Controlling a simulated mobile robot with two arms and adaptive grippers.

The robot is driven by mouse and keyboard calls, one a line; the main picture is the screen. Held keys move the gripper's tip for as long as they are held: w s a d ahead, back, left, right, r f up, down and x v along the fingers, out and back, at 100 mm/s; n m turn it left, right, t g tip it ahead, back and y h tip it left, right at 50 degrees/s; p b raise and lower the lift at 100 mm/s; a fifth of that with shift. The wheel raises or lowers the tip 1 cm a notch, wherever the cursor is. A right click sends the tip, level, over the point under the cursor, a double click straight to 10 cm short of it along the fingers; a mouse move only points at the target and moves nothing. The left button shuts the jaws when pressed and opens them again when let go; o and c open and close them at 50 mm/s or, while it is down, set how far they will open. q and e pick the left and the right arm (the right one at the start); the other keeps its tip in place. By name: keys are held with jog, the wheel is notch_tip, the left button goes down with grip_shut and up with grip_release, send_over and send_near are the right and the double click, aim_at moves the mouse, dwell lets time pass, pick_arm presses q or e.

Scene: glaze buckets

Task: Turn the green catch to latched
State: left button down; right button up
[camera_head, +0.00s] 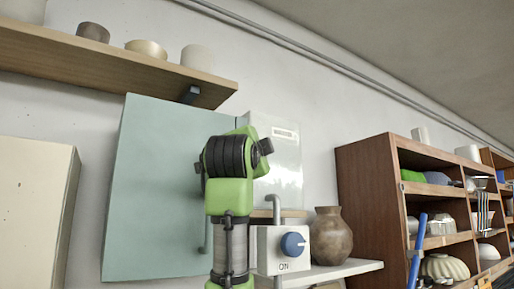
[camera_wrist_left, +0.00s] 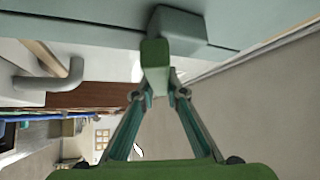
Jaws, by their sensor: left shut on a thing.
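The green catch (camera_wrist_left: 155,64) shows in the left wrist view as a short green bar on a grey-teal block (camera_wrist_left: 184,30), at the edge of a pale teal surface. My left gripper (camera_wrist_left: 160,92) is shut on the catch's near end. In the head view, my green and black arm rises in front of the teal cabinet (camera_head: 150,190) and hides the catch and the gripper's fingertips. From these views I cannot tell whether the catch is latched. My right gripper is in neither view.
A white box with a blue knob (camera_head: 292,243) marked ON is right of my arm. A brown vase (camera_head: 330,236) stands on a pale shelf (camera_head: 350,268). A wooden shelf (camera_head: 110,58) with bowls hangs above. A brown shelf unit (camera_head: 365,195) stands at right.

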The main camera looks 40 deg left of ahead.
pick_arm(q)
jog(key=m+g+h+p, duration=0.1)
jog(key=m+g+p, duration=0.1)
jog(key=m, duration=0.1)
jog(key=shift+w+f+h, duration=0.1)
jog(key=shift+f+h, duration=0.15)
jog(key=shift+h, duration=0.15)
jog(key=shift+f+m, duration=0.2)
jog(key=shift+m, duration=0.3)
jog(key=shift+f+g+h+p, duration=0.15)
jog(key=shift+g+h+p, duration=0.15)
jog(key=shift+g, duration=0.1)
jog(key=c, duration=2)
grip_release()
jog(key=shift+c, duration=0.2)
jog(key=v, duration=0.7)
jog(key=shift+d, duration=0.15)
jog(key=shift+f, duration=0.1)
